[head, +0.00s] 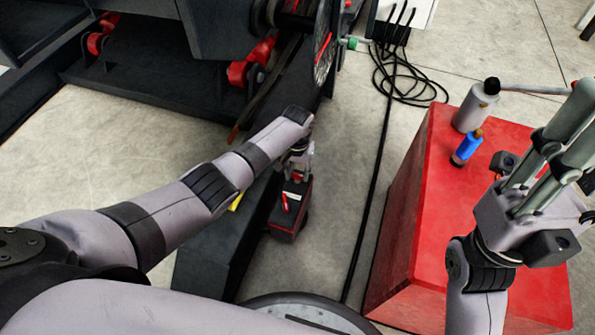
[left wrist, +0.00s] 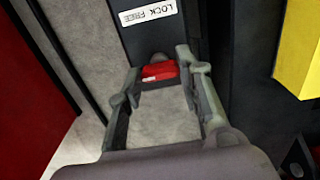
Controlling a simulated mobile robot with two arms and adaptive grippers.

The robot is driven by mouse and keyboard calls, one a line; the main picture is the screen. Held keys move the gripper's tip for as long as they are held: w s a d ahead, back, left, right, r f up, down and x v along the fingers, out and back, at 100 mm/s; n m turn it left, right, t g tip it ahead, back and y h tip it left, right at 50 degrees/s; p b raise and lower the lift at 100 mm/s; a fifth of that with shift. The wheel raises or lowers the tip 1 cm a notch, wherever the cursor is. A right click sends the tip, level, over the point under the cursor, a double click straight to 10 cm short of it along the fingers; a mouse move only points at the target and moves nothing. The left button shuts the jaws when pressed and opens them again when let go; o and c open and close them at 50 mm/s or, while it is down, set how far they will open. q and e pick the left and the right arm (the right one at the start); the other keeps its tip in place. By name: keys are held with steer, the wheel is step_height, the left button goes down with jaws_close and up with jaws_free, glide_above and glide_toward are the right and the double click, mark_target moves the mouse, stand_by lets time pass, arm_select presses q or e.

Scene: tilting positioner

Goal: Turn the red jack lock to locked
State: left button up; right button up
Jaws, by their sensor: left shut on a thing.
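The red jack lock (left wrist: 159,72) is a short red piece with a small pale mark. In the left wrist view it sits between the two fingers of my left gripper (left wrist: 157,80), which is shut on it. A white label reading LOCK and FREE (left wrist: 148,13) is on the dark housing beside it. In the head view my left gripper (head: 299,165) reaches down at the far end of a dark box with red trim (head: 288,218). The lock is mostly hidden there by the gripper. My right gripper (head: 560,140) is raised at the right, its tips partly cut off.
A red cabinet (head: 400,245) at the right carries a grey canister (head: 475,105) and a blue bottle (head: 466,148). Black cables (head: 392,85) lie on the floor. The dark positioner frame (head: 215,255) fills the left side, with a yellow part (head: 237,201) near my left arm.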

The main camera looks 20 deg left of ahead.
arm_select(q)
steer(key=shift+m, duration=0.3)
steer(key=shift+c, duration=0.5)
steer(key=m+p, duration=0.1)
steer(key=m, duration=0.2)
steer(key=shift+r, duration=0.1)
steer(key=m+p, duration=0.1)
steer(key=m, duration=0.8)
steer(key=shift+m, duration=2.6)
steer(key=o, duration=1.2)
steer(key=shift+c, duration=0.2)
